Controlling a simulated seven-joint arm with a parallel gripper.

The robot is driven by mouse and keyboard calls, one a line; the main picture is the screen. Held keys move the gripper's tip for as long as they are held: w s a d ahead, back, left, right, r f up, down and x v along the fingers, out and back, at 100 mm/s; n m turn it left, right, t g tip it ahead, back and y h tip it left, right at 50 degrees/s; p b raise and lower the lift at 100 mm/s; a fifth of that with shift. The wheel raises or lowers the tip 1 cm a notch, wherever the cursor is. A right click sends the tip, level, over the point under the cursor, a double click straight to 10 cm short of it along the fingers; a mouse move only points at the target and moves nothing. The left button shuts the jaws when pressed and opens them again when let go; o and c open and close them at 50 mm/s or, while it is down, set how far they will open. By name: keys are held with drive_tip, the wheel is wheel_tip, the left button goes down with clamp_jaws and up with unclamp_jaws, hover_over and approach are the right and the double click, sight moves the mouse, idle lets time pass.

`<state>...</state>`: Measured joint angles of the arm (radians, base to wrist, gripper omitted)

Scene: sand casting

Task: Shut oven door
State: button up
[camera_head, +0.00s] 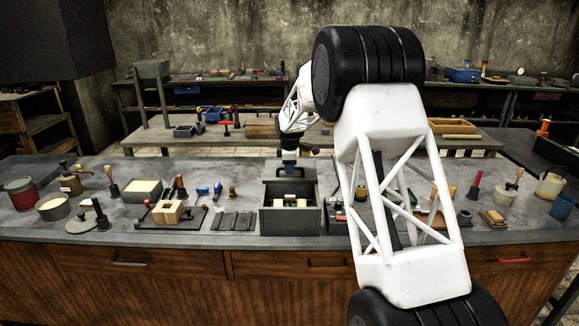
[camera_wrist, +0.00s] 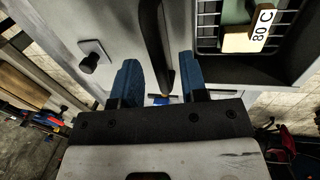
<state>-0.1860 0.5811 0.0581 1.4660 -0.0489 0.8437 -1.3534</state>
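The oven (camera_head: 264,222) is a grey box on the workbench, with its front open and pale and green blocks visible inside. A grey panel that looks like its door (camera_head: 272,187) stands raised at the top of the opening. My gripper (camera_head: 290,163) is just above and behind this panel. In the wrist view, my gripper (camera_wrist: 160,82) has its two blue fingers apart. A black bar handle (camera_wrist: 153,45) on a grey surface lies between and ahead of them. I cannot tell whether the fingers touch it.
A wooden mould (camera_head: 172,212) and dark plates (camera_head: 234,221) stand left of the oven. Tools crowd the bench (camera_head: 120,233).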

drive_tip(key=shift+c, duration=0.3)
clamp_jaws()
drive_tip(key=shift+s, duration=0.1)
drive_tip(key=s, duration=1.6)
drive_tip(key=shift+s, duration=0.45)
drive_tip(key=shift+o, duration=0.3)
unclamp_jaws()
drive_tip(key=shift+r, duration=0.1)
